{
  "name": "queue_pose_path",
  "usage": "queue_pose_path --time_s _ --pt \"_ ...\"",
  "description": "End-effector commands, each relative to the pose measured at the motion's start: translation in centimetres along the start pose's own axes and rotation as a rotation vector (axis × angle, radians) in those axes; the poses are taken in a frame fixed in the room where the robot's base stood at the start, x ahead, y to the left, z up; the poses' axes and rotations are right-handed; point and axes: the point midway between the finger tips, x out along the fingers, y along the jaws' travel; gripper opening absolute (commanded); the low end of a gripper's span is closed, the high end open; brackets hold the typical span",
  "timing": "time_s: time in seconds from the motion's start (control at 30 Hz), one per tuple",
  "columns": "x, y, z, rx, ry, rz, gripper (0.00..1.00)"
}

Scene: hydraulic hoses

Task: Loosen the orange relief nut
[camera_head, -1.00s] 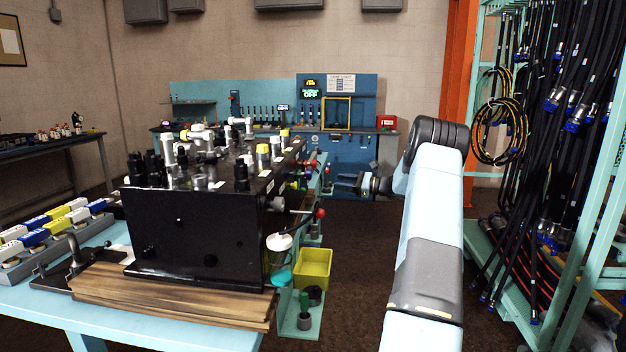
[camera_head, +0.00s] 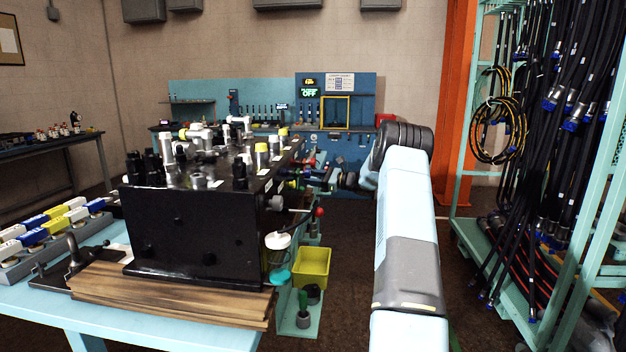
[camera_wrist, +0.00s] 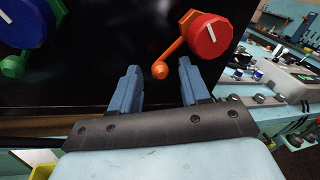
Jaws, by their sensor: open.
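The orange relief nut (camera_wrist: 172,59) shows in the wrist view as an orange stem with a round end, below and left of a red knob (camera_wrist: 208,36) with a white mark, on a dark block face. My gripper (camera_wrist: 158,67) is open, its two blue-grey fingers pointing at the block. The round orange end appears between the fingertips; I cannot tell whether the fingers touch it or how deep they reach. In the head view the black manifold block (camera_head: 190,235) stands on the bench, my wrist close to its right side. The nut cannot be made out there.
A blue knob (camera_wrist: 22,22) and a green nut (camera_wrist: 14,66) sit left of my fingers. A yellow bin (camera_head: 312,267) stands below the block's right side. A hose rack (camera_head: 560,150) is at the right.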

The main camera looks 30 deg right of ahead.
Motion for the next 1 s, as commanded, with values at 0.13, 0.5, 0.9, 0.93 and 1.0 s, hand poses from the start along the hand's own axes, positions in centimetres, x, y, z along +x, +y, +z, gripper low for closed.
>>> queue_pose_path --time_s 0.13,0.5,0.9,0.93,1.0 --pt "-0.01 0.00 -0.01 0.000 0.000 0.000 0.46" --pt "0.02 0.02 -0.01 0.000 0.000 0.001 0.15" --pt "0.07 0.04 -0.03 -0.005 -0.001 0.001 0.00" --pt "0.07 0.02 -0.04 -0.008 -0.002 0.000 0.00" --pt "0.08 -0.02 -0.12 -0.021 -0.004 -0.001 0.00"
